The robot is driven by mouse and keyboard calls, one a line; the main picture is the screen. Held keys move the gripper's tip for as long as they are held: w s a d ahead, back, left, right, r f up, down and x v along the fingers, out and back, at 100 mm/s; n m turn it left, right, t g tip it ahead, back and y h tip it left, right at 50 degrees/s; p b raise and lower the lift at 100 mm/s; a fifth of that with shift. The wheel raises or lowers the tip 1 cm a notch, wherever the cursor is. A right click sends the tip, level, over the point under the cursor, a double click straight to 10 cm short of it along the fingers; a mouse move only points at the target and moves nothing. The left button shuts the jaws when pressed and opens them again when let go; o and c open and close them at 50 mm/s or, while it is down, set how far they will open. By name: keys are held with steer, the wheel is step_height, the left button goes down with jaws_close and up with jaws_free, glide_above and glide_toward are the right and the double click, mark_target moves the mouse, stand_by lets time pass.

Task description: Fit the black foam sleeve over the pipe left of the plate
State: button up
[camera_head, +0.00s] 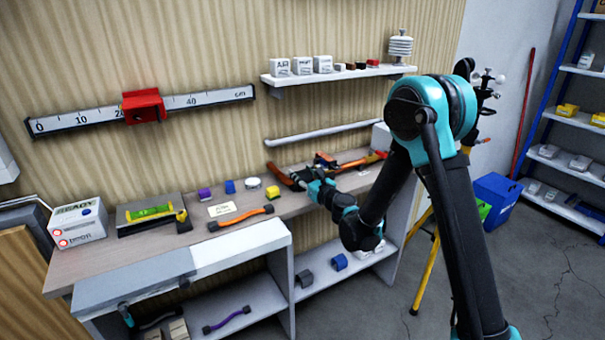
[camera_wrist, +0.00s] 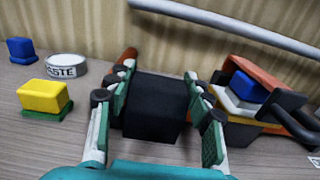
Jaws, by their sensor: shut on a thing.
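My gripper (camera_wrist: 160,78) is shut on a black block-like piece, the black foam sleeve (camera_wrist: 155,108), which sits between its two green-padded fingers in the wrist view. A brown-orange rod end (camera_wrist: 128,56), likely part of the pipe, shows just behind the sleeve at its upper left. Whether the sleeve is around it or only in front of it, I cannot tell. An orange part (camera_wrist: 262,72) with a blue block and dark handles lies to the right of the gripper. In the head view my gripper (camera_head: 302,180) is low over the bench, beside an orange-brown rod end (camera_head: 283,177). I cannot make out the plate for certain.
A paste tin (camera_wrist: 67,67), a yellow block (camera_wrist: 43,95) and a blue block (camera_wrist: 20,47) stand left of the gripper. A pale bar (camera_head: 325,133) runs along the wall above. A shelf (camera_head: 340,74) with small boxes hangs higher. The front bench edge has an orange-handled tool (camera_head: 240,217).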

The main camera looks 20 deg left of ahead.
steer(key=o, duration=1)
steer(key=shift+c, duration=0.2)
steer(key=shift+o, duration=0.6)
steer(key=o, duration=0.4)
steer(key=shift+c, duration=0.2)
steer(key=shift+r, duration=0.1)
steer(key=shift+r, duration=3.45)
